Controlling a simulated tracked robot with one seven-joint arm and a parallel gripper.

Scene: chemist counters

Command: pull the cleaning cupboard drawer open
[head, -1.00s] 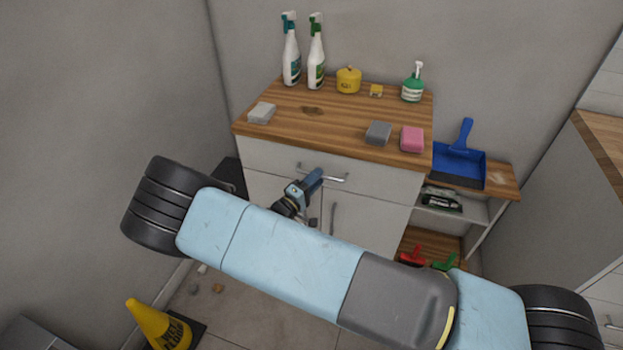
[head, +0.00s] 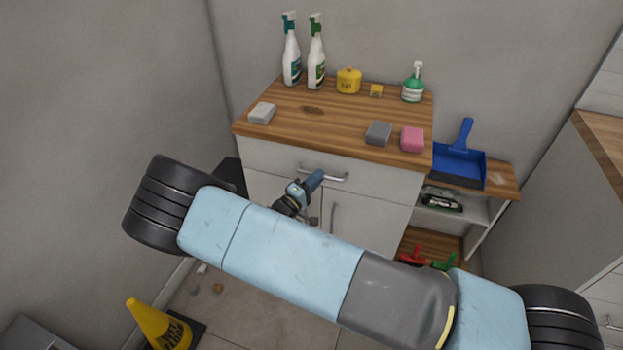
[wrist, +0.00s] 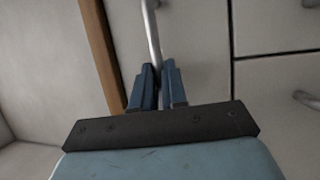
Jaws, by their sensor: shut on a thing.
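The cleaning cupboard (head: 375,215) is white with a wooden top. Its wide drawer (head: 270,160) sits under the top and looks flush with the cupboard, with no gap that I can make out. The drawer has a metal bar handle (head: 338,179). The fingers hide part of the bar.
Two spray bottles (head: 302,62), a yellow pot (head: 348,80), a green pump bottle (head: 413,84) and sponges (head: 378,133) stand on the top. A low shelf with a blue dustpan (head: 459,165) is at right. A yellow wet-floor sign (head: 158,326) stands at lower left.

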